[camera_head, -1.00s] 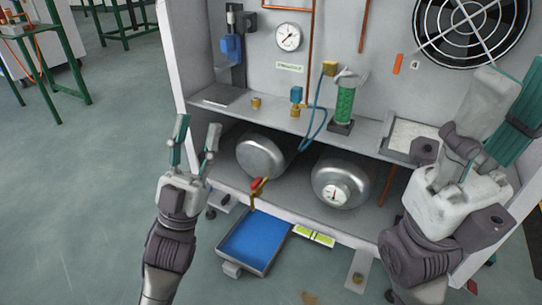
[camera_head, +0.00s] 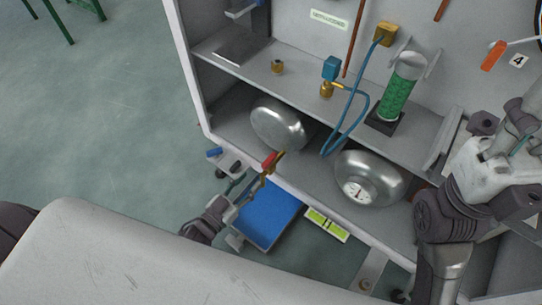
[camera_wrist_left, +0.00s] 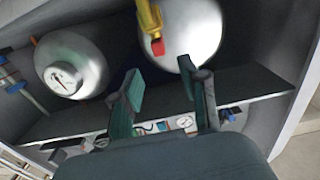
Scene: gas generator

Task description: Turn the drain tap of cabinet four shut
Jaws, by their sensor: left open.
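The drain tap, brass with a red handle (camera_head: 269,161), sticks out at the front edge of the lower shelf of the cabinet marked 4 (camera_head: 518,61). In the left wrist view its red end (camera_wrist_left: 157,46) hangs above and between my left fingertips. My left gripper (camera_head: 249,186) is open and empty, just below and left of the tap in the head view. In the left wrist view its two teal-padded fingers (camera_wrist_left: 160,72) stand apart, with no clear contact on the tap. My right gripper (camera_head: 520,128) is at the right edge, partly cut off; its finger opening is unclear.
A blue tray (camera_head: 265,222) lies below the tap, beside a yellow-green level (camera_head: 327,225). Two metal tanks (camera_head: 281,127) (camera_head: 371,178) fill the lower shelf close behind. A green column (camera_head: 398,95) and blue hose (camera_head: 350,125) stand above. Open floor lies left.

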